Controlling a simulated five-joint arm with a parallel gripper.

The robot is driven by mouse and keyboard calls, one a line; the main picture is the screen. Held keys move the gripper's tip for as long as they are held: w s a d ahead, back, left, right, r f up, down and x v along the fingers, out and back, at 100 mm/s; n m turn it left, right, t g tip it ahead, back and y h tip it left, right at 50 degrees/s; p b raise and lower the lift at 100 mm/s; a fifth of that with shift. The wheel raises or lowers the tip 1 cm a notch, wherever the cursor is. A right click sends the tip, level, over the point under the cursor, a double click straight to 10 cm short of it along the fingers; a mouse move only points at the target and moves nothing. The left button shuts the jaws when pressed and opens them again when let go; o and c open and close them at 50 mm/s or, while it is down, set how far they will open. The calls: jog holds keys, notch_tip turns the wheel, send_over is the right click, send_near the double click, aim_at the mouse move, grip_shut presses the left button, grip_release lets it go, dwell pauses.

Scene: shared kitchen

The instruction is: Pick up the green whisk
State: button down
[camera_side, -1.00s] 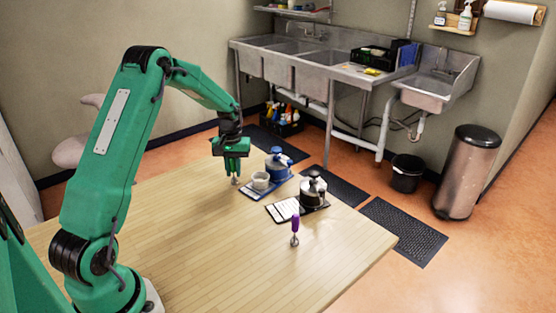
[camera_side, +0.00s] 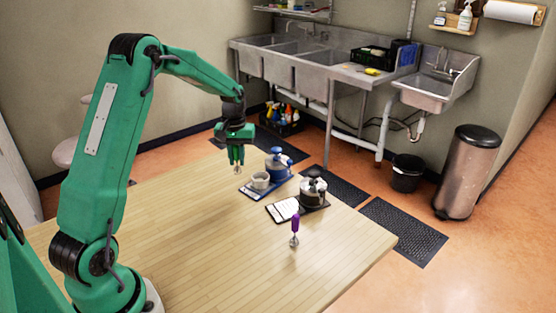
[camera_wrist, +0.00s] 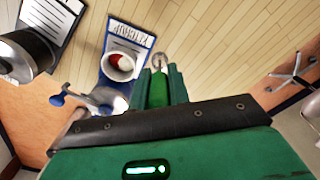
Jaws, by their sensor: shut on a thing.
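My gripper (camera_side: 236,157) is shut on the green whisk and holds it upright above the table, near the back edge. The whisk's wire head (camera_side: 237,170) hangs below the fingers in the side view. In the wrist view, the green handle (camera_wrist: 178,86) sits between the fingertips of my gripper (camera_wrist: 162,78), and the wire head (camera_wrist: 159,60) points away from the camera. The fingers hide part of the handle.
A dark board (camera_side: 323,206) bears a metal pot (camera_side: 313,189). A purple whisk (camera_side: 295,229) stands nearer the front. The table's left is clear.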

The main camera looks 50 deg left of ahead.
jog(key=d+r, duration=0.5)
jog(key=d, duration=0.4)
jog(key=shift+s+r, duration=0.15)
jog(key=shift+a, duration=0.1)
